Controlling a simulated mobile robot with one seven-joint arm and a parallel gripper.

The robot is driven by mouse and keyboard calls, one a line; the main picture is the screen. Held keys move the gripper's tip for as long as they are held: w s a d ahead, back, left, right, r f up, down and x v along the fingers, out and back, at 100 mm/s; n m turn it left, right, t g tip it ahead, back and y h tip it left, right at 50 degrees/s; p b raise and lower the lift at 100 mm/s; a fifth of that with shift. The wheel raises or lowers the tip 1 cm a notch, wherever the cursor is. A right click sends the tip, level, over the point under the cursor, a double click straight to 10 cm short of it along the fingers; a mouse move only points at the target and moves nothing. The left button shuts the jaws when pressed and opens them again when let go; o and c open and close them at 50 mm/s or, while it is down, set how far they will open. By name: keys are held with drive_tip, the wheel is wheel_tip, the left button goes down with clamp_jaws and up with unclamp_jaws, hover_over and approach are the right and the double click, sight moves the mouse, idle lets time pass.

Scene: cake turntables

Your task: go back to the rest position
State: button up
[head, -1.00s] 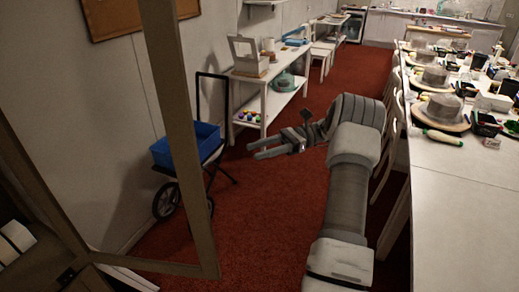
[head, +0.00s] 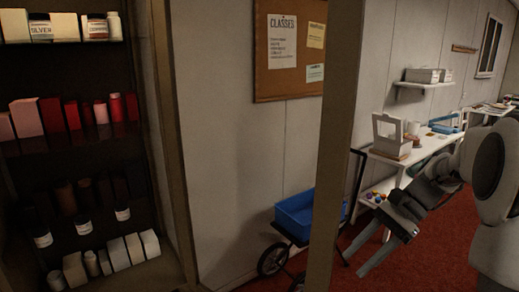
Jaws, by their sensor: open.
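My gripper (head: 354,262) is in the right part of the head view, at the end of my grey arm (head: 490,170). Its two fingers point down and to the left, and it is open. Nothing shows between the fingers. It is in front of the red carpet, apart from the white side table behind it.
A dark shelf cabinet (head: 75,147) with several jars and boxes stands at left. An upright brown frame post (head: 338,150) stands left of my gripper. Beyond are a blue crate (head: 294,216) on a wheeled cart and a white side table (head: 384,158). Red carpet (head: 425,265) is open at lower right.

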drive_tip(key=s+a+r+n+t+h, duration=0.2)
drive_tip(key=s+n+t+h, duration=0.1)
drive_tip(key=s+n, duration=0.3)
drive_tip(key=s+a+r+n+t+h+p, duration=0.1)
drive_tip(key=s+a+r+n+t+h, duration=0.2)
drive_tip(key=s+n, duration=0.4)
drive_tip(key=shift+s+a+r+t+h, duration=0.35)
drive_tip(key=shift+s+t+h, duration=0.45)
drive_tip(key=shift+s+h, duration=0.6)
